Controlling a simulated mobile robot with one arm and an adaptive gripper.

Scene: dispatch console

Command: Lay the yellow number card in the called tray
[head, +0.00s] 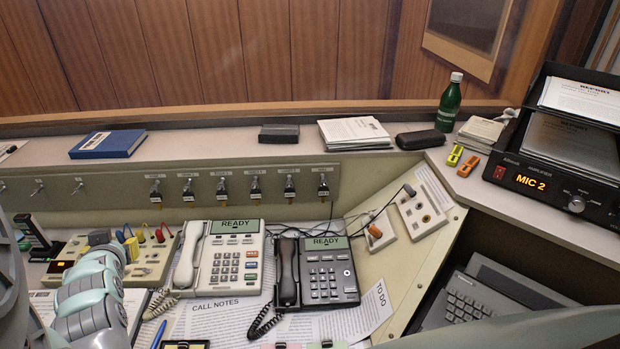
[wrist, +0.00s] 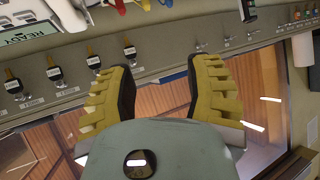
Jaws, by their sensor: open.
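No tray can be identified as the called one; the black paper tray stack (head: 530,110) at the right holds sheets marked REPORT. The box below it has a lit display (head: 532,182) reading MIC 2. My gripper (wrist: 156,80) is open in the wrist view, with nothing between its two yellow ribbed fingers. The row of key switches lies beyond the fingertips there. In the head view my arm reaches up from the lower left over the plug panel (head: 150,268).
A light phone (head: 232,258) and a dark phone (head: 325,272) both read READY. Papers lie in front of them. A blue book (head: 108,144), a green bottle (head: 449,104), and small yellow (head: 455,156) and orange (head: 468,166) items sit on the ledge. Bare ledge lies between the book and black box (head: 279,134).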

